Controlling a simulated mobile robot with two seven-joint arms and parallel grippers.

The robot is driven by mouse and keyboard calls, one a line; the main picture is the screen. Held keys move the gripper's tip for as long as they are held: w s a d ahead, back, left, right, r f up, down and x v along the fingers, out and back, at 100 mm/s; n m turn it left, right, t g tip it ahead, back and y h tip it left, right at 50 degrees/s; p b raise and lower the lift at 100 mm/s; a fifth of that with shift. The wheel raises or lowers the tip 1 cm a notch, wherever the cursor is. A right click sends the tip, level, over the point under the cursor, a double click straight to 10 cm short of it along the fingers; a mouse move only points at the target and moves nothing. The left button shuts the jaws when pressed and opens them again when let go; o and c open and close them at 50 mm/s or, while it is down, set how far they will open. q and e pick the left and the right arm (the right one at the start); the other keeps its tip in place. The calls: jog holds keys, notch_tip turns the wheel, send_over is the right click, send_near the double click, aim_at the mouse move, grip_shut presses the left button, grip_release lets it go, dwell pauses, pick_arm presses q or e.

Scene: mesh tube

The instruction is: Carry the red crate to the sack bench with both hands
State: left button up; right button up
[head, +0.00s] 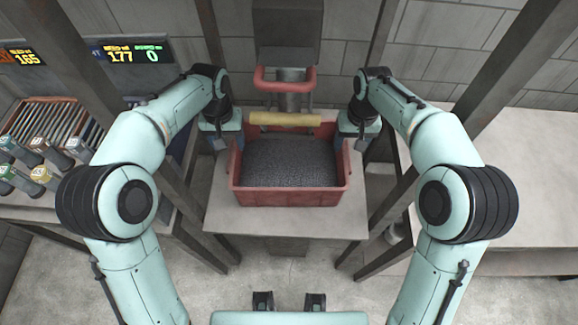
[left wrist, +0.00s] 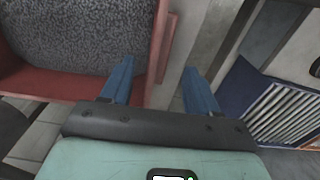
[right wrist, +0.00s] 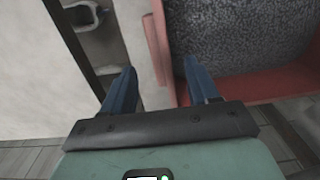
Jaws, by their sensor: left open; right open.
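The red crate (head: 290,196) stands on a pale bench (head: 225,222) below a machine, filled with dark grey granular material (head: 290,163). My left gripper (head: 221,145) is at the crate's left end. In the left wrist view its two blue fingers (left wrist: 160,85) are apart, with the crate's red side wall (left wrist: 158,45) between or just beyond them. My right gripper (head: 359,147) is at the crate's right end. In the right wrist view its fingers (right wrist: 158,85) are apart, with the red side wall (right wrist: 158,45) between or just beyond them. I cannot tell whether either gripper touches the crate.
A machine with a red handle (head: 285,80) and a yellow roller (head: 285,119) stands behind the crate. Dark posts flank the bench. A rack with several handled tools (head: 45,145) is at left. A wide pale table (head: 500,190) at right has clear space.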

aim_at(233, 155)
pick_arm(q)
notch_tip(233, 155, down, 7)
jog(key=shift+f, duration=0.2)
pick_arm(e)
notch_tip(233, 155, down, 8)
jog(key=shift+r, duration=0.25)
jog(key=shift+a, duration=0.1)
pick_arm(q)
grip_shut()
pick_arm(e)
grip_shut()
jog(key=shift+r, duration=0.1)
dwell(0.4)
